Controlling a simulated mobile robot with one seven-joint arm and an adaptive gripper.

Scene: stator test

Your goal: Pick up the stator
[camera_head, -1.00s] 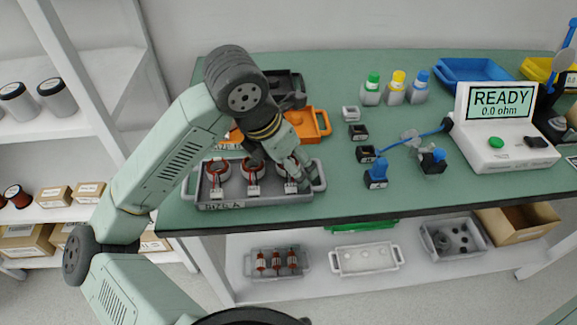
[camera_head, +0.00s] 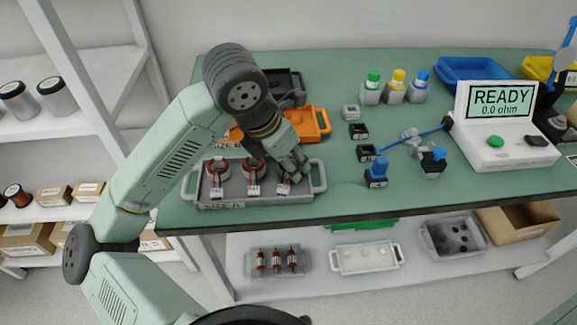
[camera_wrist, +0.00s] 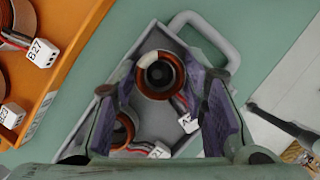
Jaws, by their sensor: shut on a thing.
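The stator (camera_wrist: 160,75), a copper-wound ring with a dark core, red leads and a white tag, is between the fingers of my gripper (camera_wrist: 160,85) in the wrist view. My gripper (camera_head: 290,174) is shut on this stator, at the right end of the grey tray (camera_head: 240,201) in the head view. The fingers hide most of the stator there; its white tag shows below them. I cannot tell whether it is lifted off the tray floor. Two more stators (camera_head: 218,172) (camera_head: 251,171) sit upright to its left in the same tray.
An orange tray (camera_head: 318,123) with stators stands just behind. Small dark connector blocks (camera_head: 358,131), bottles (camera_head: 397,93) and a tester (camera_head: 500,150) reading READY 0.0 ohm stand to the right.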

